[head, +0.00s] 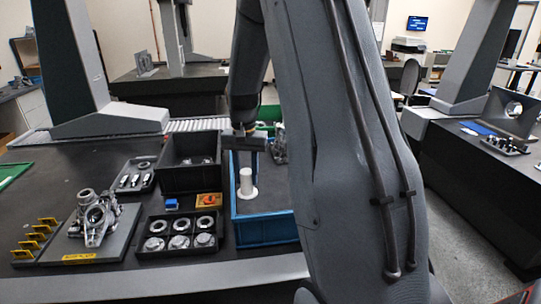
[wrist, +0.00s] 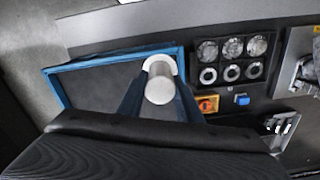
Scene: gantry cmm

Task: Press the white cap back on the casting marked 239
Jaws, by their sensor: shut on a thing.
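The white cap (head: 246,181) is a white cylinder with a wider round flange at its lower end. My gripper (wrist: 161,88) is shut on the cap, with one finger on each side of it in the wrist view. In the head view, the cap appears over the blue tray (head: 267,233); whether it touches the tray floor I cannot tell. A metal casting (head: 97,220) stands on a grey plate at the left, with a yellow label (head: 78,257) in front whose marking is too small to read. The casting shows partly at the right edge of the wrist view (wrist: 303,72).
A black tray (head: 178,252) with several round metal parts lies between the casting and the blue tray. An orange-and-yellow switch (head: 208,200) and a small blue block (head: 171,204) sit behind it. A black bin (head: 188,180) stands behind these. Several yellow brackets (head: 35,235) stand left of the casting.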

